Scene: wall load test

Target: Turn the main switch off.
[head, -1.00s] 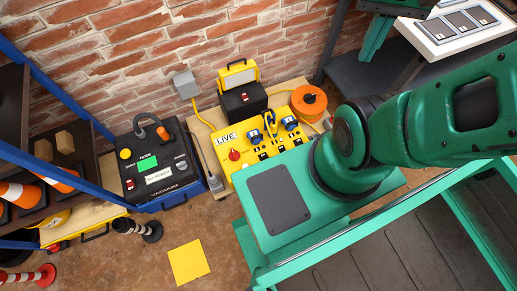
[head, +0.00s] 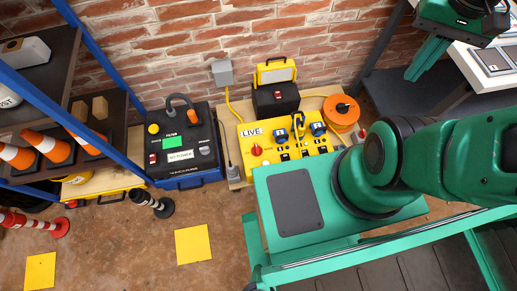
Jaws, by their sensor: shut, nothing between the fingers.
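A yellow power box (head: 318,158) labelled LIVE stands on a wooden board by the brick wall, in the middle of the head view. A red rotary knob (head: 256,150), which looks like the main switch, sits on its left part below the LIVE label (head: 252,132). The knob's exact pointing direction is too small to tell. Blue sockets and several small black switches fill the rest of the panel. My green body hides the box's lower right edge.
A black vacuum unit (head: 182,184) stands left of the power box. A work lamp (head: 276,72) on a black case and an orange cable reel (head: 342,112) stand behind. A shelf with cones (head: 55,147) is at left. A yellow floor square (head: 193,244) lies on open floor.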

